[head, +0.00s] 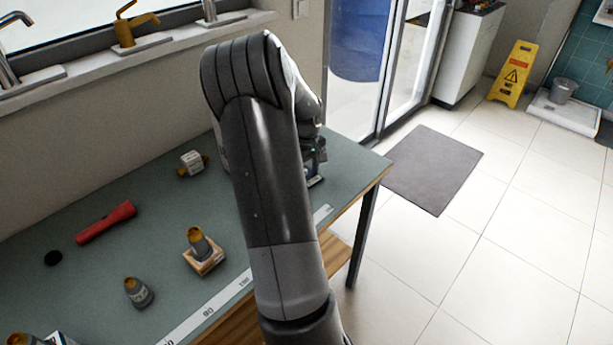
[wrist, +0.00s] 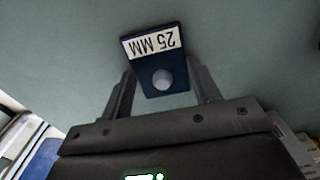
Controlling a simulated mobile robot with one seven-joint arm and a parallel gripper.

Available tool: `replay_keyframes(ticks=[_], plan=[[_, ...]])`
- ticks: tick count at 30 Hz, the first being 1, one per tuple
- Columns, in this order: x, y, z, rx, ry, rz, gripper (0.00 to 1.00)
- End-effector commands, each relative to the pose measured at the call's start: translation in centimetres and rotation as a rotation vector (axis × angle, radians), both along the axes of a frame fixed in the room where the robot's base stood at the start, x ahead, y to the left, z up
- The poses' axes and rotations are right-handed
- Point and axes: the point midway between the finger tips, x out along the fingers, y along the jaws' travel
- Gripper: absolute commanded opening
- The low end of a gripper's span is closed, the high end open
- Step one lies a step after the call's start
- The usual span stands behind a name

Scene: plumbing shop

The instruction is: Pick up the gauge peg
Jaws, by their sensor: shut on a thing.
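The gauge peg (wrist: 162,79) shows in the wrist view as a pale round end against a dark blue block (wrist: 150,46) with a white "25 MM" label, upside down in the picture. I cannot tell whether the peg is clear of the block. In the head view my arm hides the peg and most of the gripper; a dark blue edge (head: 315,181) shows at the table just right of the arm.
On the green table (head: 110,240) stand a yellow-topped grey piece (head: 198,243) on a wooden block, a similar piece (head: 138,293), a red torch-like tool (head: 106,222), a black disc (head: 53,258) and a white-and-brass fitting (head: 191,163). A ruler strip (head: 210,308) runs along the front edge.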

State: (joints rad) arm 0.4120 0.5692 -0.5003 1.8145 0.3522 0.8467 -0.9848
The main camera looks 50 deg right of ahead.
Motion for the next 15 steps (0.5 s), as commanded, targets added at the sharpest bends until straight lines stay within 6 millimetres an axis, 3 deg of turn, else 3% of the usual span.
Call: replay_keyframes(ticks=[3, 15], plan=[[0.0, 0.0, 0.1, 0.000, -0.001, 0.000, 0.24], [0.1, 0.0, 1.1, -0.001, -0.003, 0.000, 0.24]])
